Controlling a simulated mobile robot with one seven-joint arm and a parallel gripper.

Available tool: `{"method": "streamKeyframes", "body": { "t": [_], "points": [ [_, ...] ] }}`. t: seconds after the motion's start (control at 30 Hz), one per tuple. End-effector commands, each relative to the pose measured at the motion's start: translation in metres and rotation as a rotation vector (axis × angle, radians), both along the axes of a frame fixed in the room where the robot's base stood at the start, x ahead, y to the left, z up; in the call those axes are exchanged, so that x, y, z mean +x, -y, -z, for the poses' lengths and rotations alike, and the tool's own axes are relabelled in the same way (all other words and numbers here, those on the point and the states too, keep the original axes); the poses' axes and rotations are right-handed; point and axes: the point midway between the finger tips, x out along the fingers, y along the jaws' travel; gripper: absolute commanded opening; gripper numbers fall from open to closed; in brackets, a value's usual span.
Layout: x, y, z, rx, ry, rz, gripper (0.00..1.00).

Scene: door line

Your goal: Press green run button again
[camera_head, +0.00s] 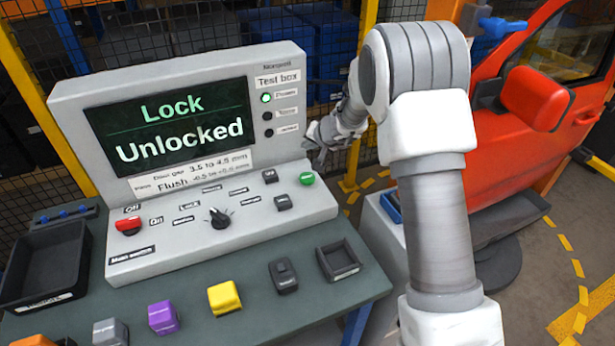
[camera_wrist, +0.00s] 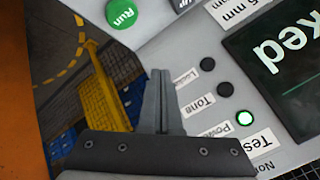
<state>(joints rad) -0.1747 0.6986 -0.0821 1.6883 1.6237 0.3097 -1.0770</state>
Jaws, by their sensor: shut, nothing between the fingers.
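The green run button (camera_head: 306,178) sits at the right end of the test box's sloping control panel (camera_head: 240,233). In the wrist view the button (camera_wrist: 122,13) is at the top, with "Run" printed on it. My gripper (camera_head: 318,135) is beside the right edge of the test box's screen housing, above and behind the button. In the wrist view my gripper (camera_wrist: 162,75) has its fingers together and empty, apart from the button. The screen (camera_head: 172,130) reads "Lock Unlocked". The top indicator lamp (camera_head: 266,98) is lit green; the two below it are dark.
A red switch (camera_head: 128,225), a black knob (camera_head: 217,217) and a dark button (camera_head: 283,202) share the panel. Coloured blocks, including a yellow one (camera_head: 224,298), stand on the bench in front. A red car door (camera_head: 545,110) is at the right, behind my arm.

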Motion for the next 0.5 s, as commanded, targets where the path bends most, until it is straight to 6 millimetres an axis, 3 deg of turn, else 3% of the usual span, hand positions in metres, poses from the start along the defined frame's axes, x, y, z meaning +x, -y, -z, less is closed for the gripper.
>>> {"method": "streamKeyframes", "body": {
  "t": [0.27,0.5],
  "points": [
    [0.000,0.000,0.016,0.001,-0.002,0.001,0.00],
    [-0.001,0.000,0.049,0.001,-0.002,0.000,0.00]
  ]
}}
